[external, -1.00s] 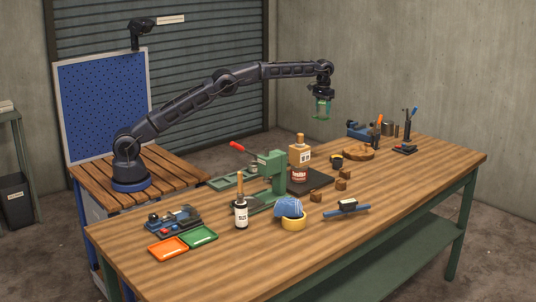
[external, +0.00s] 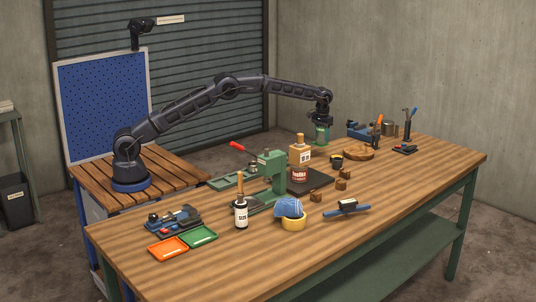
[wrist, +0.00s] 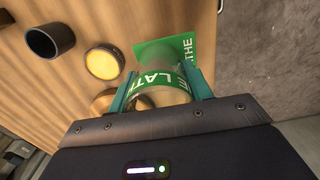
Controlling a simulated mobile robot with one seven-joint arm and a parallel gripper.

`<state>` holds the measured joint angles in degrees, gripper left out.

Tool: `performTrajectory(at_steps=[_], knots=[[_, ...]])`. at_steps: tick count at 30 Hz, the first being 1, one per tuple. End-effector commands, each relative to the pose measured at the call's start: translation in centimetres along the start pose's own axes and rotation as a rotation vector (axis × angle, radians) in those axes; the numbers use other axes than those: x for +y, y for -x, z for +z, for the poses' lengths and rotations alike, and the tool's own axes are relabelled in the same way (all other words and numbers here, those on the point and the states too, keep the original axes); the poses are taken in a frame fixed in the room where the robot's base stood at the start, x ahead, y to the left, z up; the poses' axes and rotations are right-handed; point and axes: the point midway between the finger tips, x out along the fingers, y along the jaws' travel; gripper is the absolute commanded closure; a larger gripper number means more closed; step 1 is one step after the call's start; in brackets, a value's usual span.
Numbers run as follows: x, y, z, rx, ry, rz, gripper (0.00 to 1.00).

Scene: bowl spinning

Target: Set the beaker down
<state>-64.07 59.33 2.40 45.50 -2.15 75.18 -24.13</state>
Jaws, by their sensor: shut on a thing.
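The beaker (external: 321,135) is a clear, green-looking vessel hanging below my gripper (external: 322,125), over the far edge of the workbench in the external view. In the wrist view the beaker (wrist: 160,93) sits between the two teal fingers of my gripper (wrist: 158,84), which is shut on it. A green band with white lettering shows on or through its glass. A green card (wrist: 152,51) with white lettering lies beyond the beaker. I cannot tell whether the beaker's bottom touches anything.
A dark cup (wrist: 50,40) and a yellow-topped round container (wrist: 104,63) stand left of the beaker in the wrist view. The bench front (external: 400,190) is clear.

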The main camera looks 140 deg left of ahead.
Motion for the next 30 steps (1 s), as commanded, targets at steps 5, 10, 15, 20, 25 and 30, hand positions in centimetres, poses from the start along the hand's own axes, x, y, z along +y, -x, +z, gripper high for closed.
performTrajectory(at_steps=[5, 10, 15, 20, 25, 30], knots=[[0.0, -1.3, 0.0, -0.003, 0.0, -0.001, 0.75], [-0.1, -4.0, 0.0, -0.002, 0.0, -0.001, 0.75], [-0.1, -5.7, 0.0, -0.001, 0.0, -0.001, 0.75], [0.0, -5.7, 0.0, 0.0, 0.0, -0.001, 0.75], [0.0, -5.9, 0.0, 0.0, 0.0, -0.001, 0.75], [0.0, -6.0, 0.0, 0.0, 0.0, -0.001, 0.28]])
